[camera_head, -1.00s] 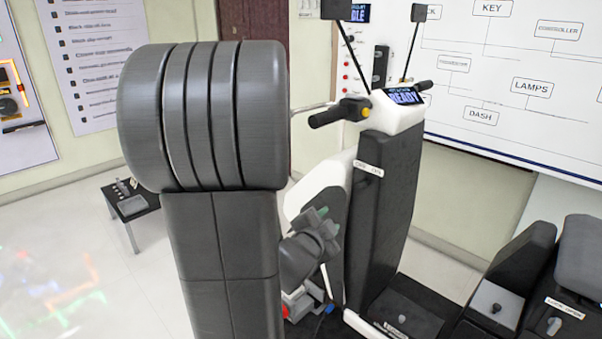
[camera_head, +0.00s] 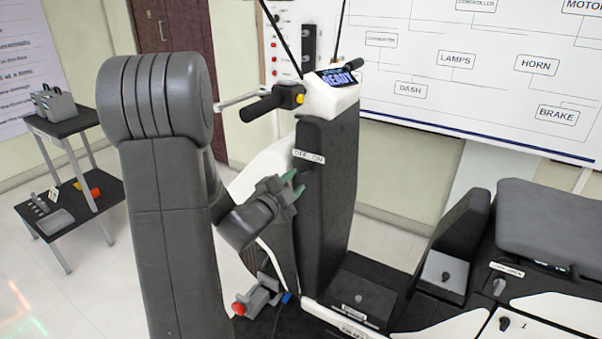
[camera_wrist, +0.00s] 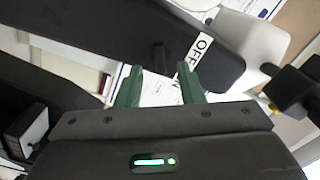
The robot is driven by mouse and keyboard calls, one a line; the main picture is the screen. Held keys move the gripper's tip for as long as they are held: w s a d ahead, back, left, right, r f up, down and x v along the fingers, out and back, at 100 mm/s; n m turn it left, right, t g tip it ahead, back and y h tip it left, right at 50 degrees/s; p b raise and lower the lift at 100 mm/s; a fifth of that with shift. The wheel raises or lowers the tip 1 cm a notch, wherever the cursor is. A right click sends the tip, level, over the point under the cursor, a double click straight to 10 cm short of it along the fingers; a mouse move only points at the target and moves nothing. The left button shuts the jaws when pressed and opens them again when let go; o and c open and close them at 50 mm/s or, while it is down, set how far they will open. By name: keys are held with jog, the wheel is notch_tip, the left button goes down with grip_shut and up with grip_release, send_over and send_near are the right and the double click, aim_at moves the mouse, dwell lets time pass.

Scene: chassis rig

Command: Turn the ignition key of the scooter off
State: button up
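The scooter (camera_head: 330,190) stands right of my arm with its dash screen lit and reading READY. A white label (camera_head: 308,157) marked OFF and ON is on its black front panel. In the wrist view, part of this label (camera_wrist: 195,55) reads OFF. A dark key (camera_wrist: 160,55) sticks out of the panel beside the label, ahead of the gap between my fingers. My gripper (camera_head: 294,183) is open, its green fingertips close to the panel just below the label. In the wrist view, my gripper (camera_wrist: 160,88) holds nothing; key contact is not clear.
The scooter's left handlebar grip (camera_head: 262,107) juts out above my gripper. A red and grey connector (camera_head: 255,298) lies low beside the scooter. A dark two-shelf cart (camera_head: 65,125) stands at the left. The seat (camera_head: 560,220) is at the right.

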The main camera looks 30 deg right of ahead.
aim_at(303, 175)
jog(key=shift+p+x, duration=0.35)
jog(key=shift+x, duration=1.75)
jog(key=shift+c, duration=0.4)
jog(key=c, duration=0.7)
jog(key=shift+o, duration=0.2)
jog(key=shift+n, duration=0.3)
jog(key=shift+f+n+b, duration=0.1)
jog(key=shift+n+b, duration=0.4)
jog(key=shift+n, duration=0.3)
jog(key=n, duration=0.3)
jog(key=shift+n, duration=0.3)
jog(key=n, duration=0.6)
